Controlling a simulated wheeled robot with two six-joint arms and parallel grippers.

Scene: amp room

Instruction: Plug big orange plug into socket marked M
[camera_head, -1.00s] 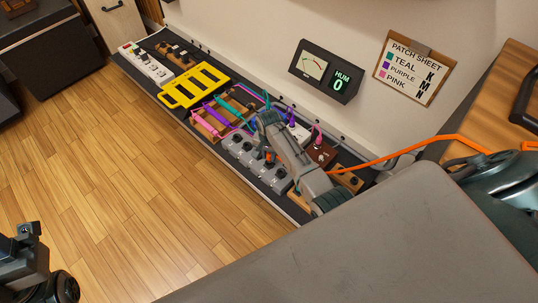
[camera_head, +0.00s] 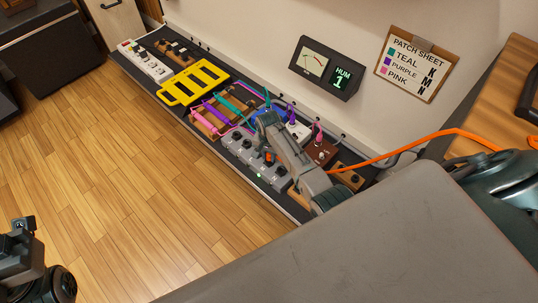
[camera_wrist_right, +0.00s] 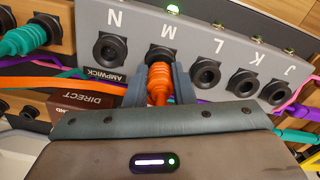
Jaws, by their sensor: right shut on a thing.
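The big orange plug (camera_wrist_right: 158,84) is held between the fingers of my right gripper (camera_wrist_right: 160,92), which is shut on it. Its front end is in the socket under the letter M (camera_wrist_right: 160,53) on the grey socket box (camera_wrist_right: 225,52), lined up with it in the right wrist view. A green lamp (camera_wrist_right: 172,9) glows above M. In the head view, my right gripper (camera_head: 266,150) is over the grey box (camera_head: 240,150), and the orange cable (camera_head: 420,137) runs off right. My left gripper (camera_head: 24,228) is at the lower left, away from the box; its fingers are unclear.
Sockets N (camera_wrist_right: 110,48) and L (camera_wrist_right: 206,72) flank M and look empty. Teal (camera_head: 228,103), purple (camera_head: 213,113) and pink (camera_head: 206,125) plugs lie left of the box. The hum meter (camera_head: 328,68) reads 1. A patch sheet (camera_head: 412,68) hangs on the wall.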

